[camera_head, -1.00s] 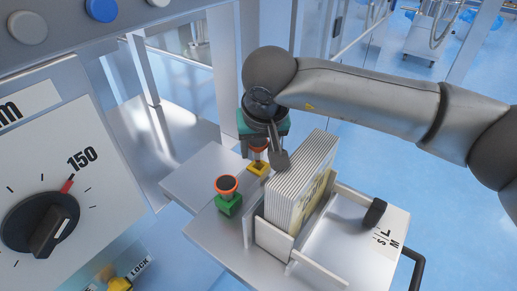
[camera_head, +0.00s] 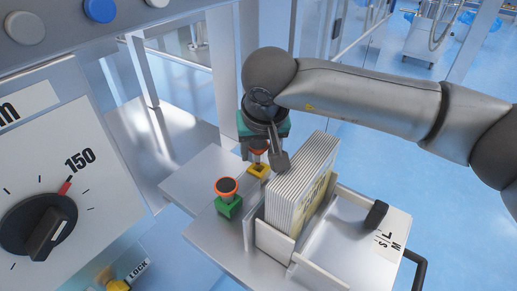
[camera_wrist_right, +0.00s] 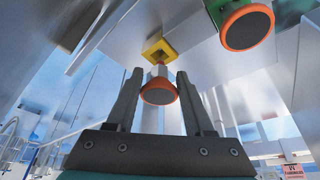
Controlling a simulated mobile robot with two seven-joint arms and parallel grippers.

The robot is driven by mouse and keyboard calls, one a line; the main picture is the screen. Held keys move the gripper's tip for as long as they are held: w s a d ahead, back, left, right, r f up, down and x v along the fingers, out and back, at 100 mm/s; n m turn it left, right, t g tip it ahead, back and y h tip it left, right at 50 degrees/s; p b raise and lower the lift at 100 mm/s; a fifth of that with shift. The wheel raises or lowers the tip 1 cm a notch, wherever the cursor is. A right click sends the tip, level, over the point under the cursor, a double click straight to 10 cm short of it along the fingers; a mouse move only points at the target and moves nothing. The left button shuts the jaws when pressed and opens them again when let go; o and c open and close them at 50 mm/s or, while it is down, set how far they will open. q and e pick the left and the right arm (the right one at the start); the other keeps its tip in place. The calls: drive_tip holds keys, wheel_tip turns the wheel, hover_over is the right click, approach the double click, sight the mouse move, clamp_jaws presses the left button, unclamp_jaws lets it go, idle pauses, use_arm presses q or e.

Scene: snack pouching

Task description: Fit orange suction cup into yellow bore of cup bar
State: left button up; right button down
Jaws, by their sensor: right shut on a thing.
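My right gripper (camera_head: 262,146) is above the yellow bore block (camera_head: 258,170) of the cup bar, fingers pointing down. It is shut on an orange suction cup (camera_wrist_right: 158,92), which sits between the fingers in the right wrist view. The cup's pale stem points at the yellow block (camera_wrist_right: 159,49) and appears to reach its opening; how deep it sits cannot be told. In the head view the fingers partly hide the cup (camera_head: 258,152). A second orange-rimmed cup (camera_head: 226,186) sits upright in the green block (camera_head: 229,206). My left gripper is not in view.
A rack of upright pouches (camera_head: 298,190) stands close to the right of the cup bar. A black-handled slide with size letters (camera_head: 376,214) lies further right. A panel with a large black dial (camera_head: 38,225) fills the left side.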

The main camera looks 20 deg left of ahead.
use_arm(q)
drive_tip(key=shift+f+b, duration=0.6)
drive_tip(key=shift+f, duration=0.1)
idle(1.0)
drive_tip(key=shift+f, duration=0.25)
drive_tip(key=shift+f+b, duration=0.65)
drive_tip(key=shift+b, duration=0.3)
idle(1.8)
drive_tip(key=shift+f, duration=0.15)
